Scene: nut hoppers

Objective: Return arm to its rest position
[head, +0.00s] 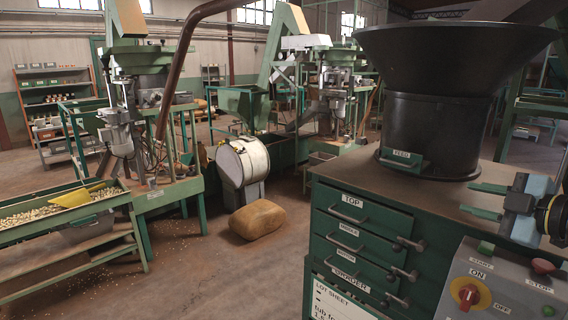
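My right gripper (465,199) comes in from the right edge. Its two green fingers point left and stand apart with nothing between them. It is above the right part of the green cabinet's top, to the right of the black hopper (430,120) with its FEED handle (401,160). The gripper appears apart from the hopper. My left gripper is not in view.
The green cabinet (335,245) has labelled drawers with handles. A grey control panel (500,285) with a red ON/OFF knob (469,295) sits below the gripper. A brown sack (257,220) lies on the floor. Open floor lies left of the cabinet.

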